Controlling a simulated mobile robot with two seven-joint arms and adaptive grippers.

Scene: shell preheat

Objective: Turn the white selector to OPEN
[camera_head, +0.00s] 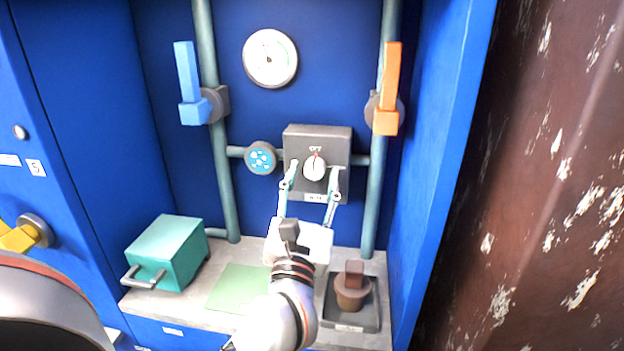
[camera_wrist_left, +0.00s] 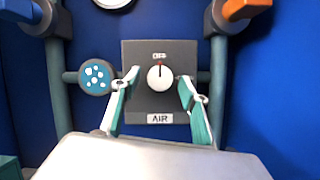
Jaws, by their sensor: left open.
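The white selector (camera_head: 315,168) is a round knob on a grey box (camera_head: 335,140) fixed to the blue back wall. Its dark red pointer mark points up toward the label above it, which reads OFF in the left wrist view, where the selector (camera_wrist_left: 160,77) sits between the fingers. The box has an AIR label below the knob. My left gripper (camera_head: 311,176) is open, with one finger on each side of the selector and slightly below it. I see gaps between the fingers and the knob in the left wrist view (camera_wrist_left: 158,92). My right gripper is not in view.
A blue lever (camera_head: 188,85) and an orange lever (camera_head: 388,90) sit on the vertical pipes. A gauge (camera_head: 270,58) is above. A teal box (camera_head: 168,253) and a brown plug (camera_head: 352,290) stand on the shelf (camera_head: 240,248). A blue side wall (camera_head: 435,180) bounds the right.

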